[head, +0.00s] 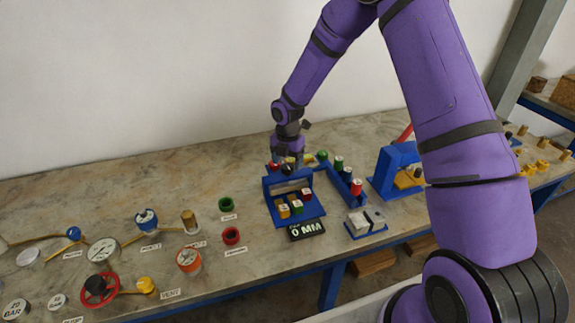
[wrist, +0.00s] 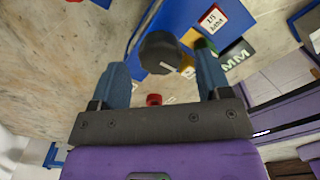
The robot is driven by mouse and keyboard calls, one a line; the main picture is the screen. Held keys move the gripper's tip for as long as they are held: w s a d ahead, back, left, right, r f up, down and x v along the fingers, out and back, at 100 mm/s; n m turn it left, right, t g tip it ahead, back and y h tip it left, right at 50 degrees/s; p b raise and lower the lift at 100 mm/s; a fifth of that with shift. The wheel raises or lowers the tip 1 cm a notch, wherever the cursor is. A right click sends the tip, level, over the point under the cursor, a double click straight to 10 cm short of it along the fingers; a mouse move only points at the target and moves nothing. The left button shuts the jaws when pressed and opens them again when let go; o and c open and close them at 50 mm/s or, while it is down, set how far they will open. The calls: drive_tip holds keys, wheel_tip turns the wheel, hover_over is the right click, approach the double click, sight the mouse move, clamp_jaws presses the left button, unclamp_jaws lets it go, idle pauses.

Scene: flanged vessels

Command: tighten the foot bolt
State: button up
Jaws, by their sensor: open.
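My gripper (head: 288,160) is open above the back of a blue rack (head: 270,213) holding several coloured, labelled pieces. In the wrist view its two blue fingers (wrist: 160,65) are spread apart, with a dark round-headed piece (wrist: 160,50) seen between their tips. I cannot tell whether either finger touches it. A small red piece (wrist: 153,99) shows below it, nearer the gripper's body. I cannot tell which piece, if any, is the foot bolt. My gripper hides part of the back of the rack in the head view.
A black "0 MM" plate (head: 306,230) lies in front of the rack. A blue bar (head: 338,178) with coloured knobs and a blue frame (head: 391,166) stand to the right. Valves and gauges, including a red handwheel (head: 99,290), fill the left. The table's back left is clear.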

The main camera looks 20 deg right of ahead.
drive_tip(key=shift+f, duration=0.9)
drive_tip(key=c, duration=0.9)
